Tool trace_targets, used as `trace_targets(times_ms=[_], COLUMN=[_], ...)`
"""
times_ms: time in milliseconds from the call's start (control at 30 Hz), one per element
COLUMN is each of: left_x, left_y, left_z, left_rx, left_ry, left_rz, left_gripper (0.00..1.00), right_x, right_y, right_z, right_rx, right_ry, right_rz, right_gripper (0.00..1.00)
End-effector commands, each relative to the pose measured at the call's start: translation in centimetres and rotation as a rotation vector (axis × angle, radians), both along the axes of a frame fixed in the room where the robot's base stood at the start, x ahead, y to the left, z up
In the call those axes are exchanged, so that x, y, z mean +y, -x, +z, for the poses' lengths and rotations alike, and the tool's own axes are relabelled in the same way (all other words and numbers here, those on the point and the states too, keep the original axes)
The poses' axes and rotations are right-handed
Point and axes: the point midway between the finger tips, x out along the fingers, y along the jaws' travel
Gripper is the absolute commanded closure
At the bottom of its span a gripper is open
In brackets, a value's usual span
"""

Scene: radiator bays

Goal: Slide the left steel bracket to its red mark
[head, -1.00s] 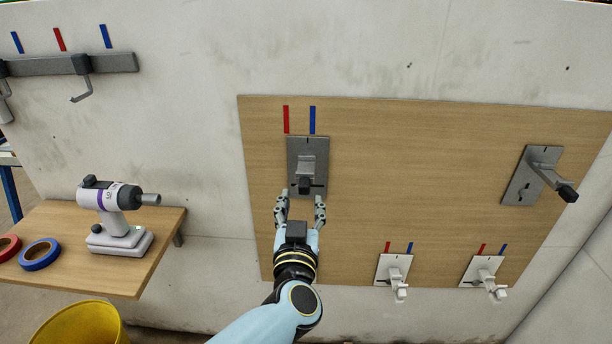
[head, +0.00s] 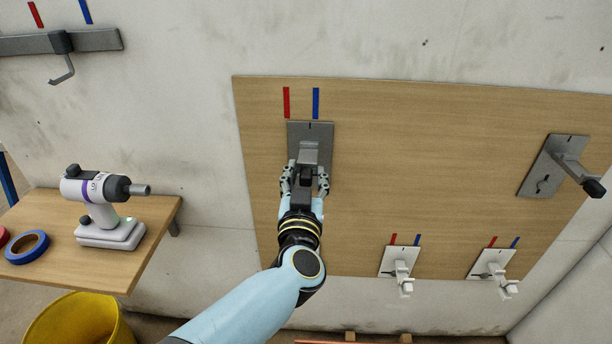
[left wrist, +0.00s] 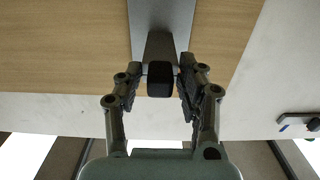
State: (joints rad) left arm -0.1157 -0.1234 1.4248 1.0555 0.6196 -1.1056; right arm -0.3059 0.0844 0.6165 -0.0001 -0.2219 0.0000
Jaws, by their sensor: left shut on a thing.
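The left steel bracket (head: 322,138) is a grey plate with a projecting arm on the wooden board. The short black line at its top edge lies close below the blue mark (head: 316,103). The red mark (head: 286,102) is further left, above the plate's left edge. My left gripper (head: 306,178) is at the bracket's arm and shut on its dark end, one finger on each side. In the left wrist view the bracket (left wrist: 157,47) runs down to its black tip between the fingers (left wrist: 160,84). My right gripper is not in view.
Another steel bracket (head: 539,170) is at the board's right. Two small white brackets (head: 394,260) (head: 483,262) sit low on the wooden board (head: 430,150). A rail with a hook (head: 90,40) is on the wall. A drill (head: 100,205) and blue tape (head: 27,248) lie on a shelf; a yellow bucket (head: 75,325) is below.

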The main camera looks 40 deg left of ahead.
Motion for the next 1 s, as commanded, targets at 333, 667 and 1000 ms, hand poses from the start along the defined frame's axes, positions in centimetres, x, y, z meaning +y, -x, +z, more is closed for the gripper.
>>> trace_targets(times_ms=[333,667,1000], left_x=[0.4,4.2,4.2], left_y=[0.2,2.6,2.6], left_z=[0.0,0.0,-0.1], left_rx=[0.002,0.003,0.003], left_ry=[-0.001,-0.001,0.002], left_rz=[0.0,0.001,0.001], left_gripper=[1.0,1.0,0.54], right_x=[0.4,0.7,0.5], right_y=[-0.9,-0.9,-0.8], right_z=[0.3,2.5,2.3], right_rx=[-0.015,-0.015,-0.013], right_ry=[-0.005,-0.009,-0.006], right_rz=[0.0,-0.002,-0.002], right_gripper=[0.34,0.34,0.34])
